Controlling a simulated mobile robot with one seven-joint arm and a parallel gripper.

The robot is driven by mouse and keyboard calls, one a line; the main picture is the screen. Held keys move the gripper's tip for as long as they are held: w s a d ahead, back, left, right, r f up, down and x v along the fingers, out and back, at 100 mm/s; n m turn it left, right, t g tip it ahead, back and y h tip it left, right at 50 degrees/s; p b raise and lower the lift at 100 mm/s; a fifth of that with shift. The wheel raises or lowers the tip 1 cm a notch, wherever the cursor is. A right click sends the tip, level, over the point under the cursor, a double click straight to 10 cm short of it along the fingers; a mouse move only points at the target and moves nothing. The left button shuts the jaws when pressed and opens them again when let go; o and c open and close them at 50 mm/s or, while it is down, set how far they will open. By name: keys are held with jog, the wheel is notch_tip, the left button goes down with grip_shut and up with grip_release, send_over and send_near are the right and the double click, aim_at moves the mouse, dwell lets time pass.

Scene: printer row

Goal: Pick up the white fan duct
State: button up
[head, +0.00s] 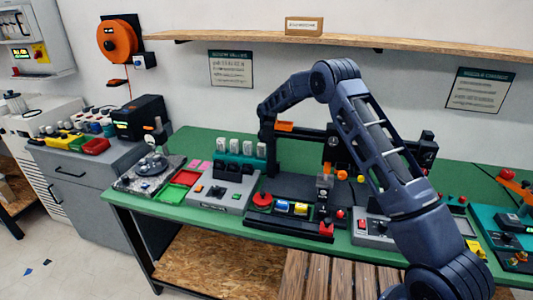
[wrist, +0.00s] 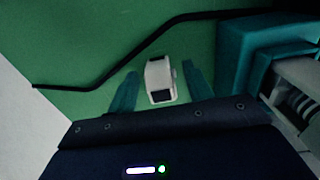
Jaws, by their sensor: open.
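The white fan duct (wrist: 160,80) is a small pale, blocky ring-like piece with dark openings, on the green tabletop in the wrist view. My gripper (wrist: 160,71) is open, with one teal finger on each side of the duct. Gaps show between the duct and both fingers, and I see no contact. How far the fingertips are above the table is hard to tell. In the head view my arm reaches over the bench to its back, and the fingers and the duct are hidden there.
A black cable (wrist: 140,52) runs across the table just beyond the duct. A teal box-like holder (wrist: 243,55) stands close on the right in the wrist view. In the head view, a black-framed printer (head: 335,155) and a grey control box (head: 222,193) crowd the bench (head: 180,212).

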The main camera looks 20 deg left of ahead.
jog(key=c, duration=0.8)
jog(key=shift+r, duration=0.1)
jog(key=shift+c, duration=0.2)
